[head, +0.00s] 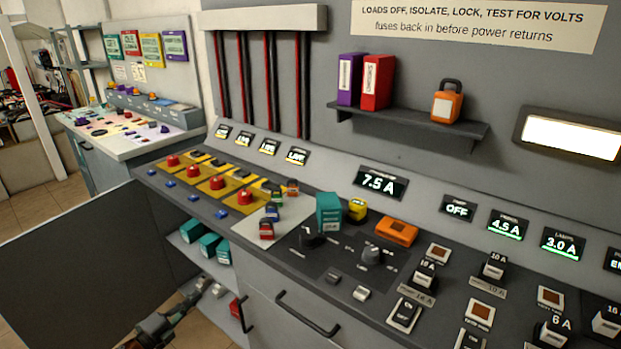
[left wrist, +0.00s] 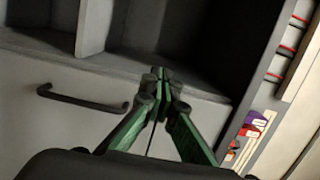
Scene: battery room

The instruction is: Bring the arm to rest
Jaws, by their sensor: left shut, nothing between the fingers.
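My left gripper (head: 203,288) is low at the lower left of the head view, in front of the open shelves under the console. In the left wrist view its green fingers (left wrist: 160,76) meet at the tips, shut and empty. Nothing hangs from them and they appear clear of the cabinet front. My left arm comes in at the bottom edge and mostly lies outside the picture. My right gripper is in neither view.
The console (head: 265,262) stands close, with a drawer handle (head: 307,314) that also shows in the left wrist view (left wrist: 82,99). Teal blocks (head: 209,244) lie on the shelf (head: 190,258) near my gripper. Bare floor (head: 40,208) shows at left, beyond a dark panel (head: 75,265).

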